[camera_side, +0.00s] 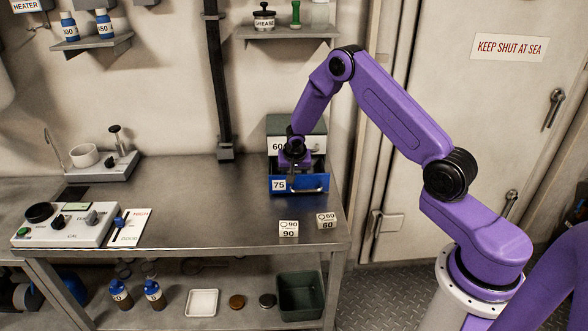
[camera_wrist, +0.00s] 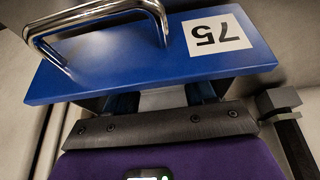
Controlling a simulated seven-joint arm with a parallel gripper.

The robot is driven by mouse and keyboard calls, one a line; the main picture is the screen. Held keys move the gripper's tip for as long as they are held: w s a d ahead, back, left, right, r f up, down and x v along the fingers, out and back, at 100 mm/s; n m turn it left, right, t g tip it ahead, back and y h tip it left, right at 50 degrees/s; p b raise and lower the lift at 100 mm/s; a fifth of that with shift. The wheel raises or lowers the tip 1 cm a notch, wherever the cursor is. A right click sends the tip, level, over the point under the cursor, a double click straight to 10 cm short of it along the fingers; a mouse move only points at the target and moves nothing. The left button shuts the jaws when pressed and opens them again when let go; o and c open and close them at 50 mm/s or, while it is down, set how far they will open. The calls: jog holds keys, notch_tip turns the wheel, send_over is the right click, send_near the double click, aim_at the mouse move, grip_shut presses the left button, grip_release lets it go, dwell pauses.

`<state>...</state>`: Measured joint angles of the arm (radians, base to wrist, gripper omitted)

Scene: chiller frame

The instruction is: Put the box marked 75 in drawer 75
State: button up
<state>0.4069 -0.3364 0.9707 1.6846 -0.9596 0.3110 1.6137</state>
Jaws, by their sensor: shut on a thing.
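The blue drawer 75 (camera_side: 314,184) is pulled out below the 60 drawer, with its label and metal handle at the front. In the wrist view its blue front (camera_wrist: 120,62) shows the 75 label upside down. My gripper (camera_side: 292,174) points down at the open drawer, behind its front. It is shut on a pale thing, which shows as a small patch (camera_wrist: 162,98) between the fingers in the wrist view. This appears to be the box marked 75, but its marking is hidden. I cannot tell whether it touches the drawer floor.
A box marked 90 (camera_side: 289,229) and a box marked 60 (camera_side: 327,221) stand on the bench's front right. A control panel (camera_side: 66,224) and a small apparatus (camera_side: 101,164) stand at the left. The bench middle is clear. A shelf (camera_side: 288,33) hangs above.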

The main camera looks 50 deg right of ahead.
jog(key=shift+f, duration=0.15)
jog(key=o, duration=1.1)
jog(key=v, duration=1)
jog(key=shift+r, duration=0.4)
jog(key=shift+v, duration=0.8)
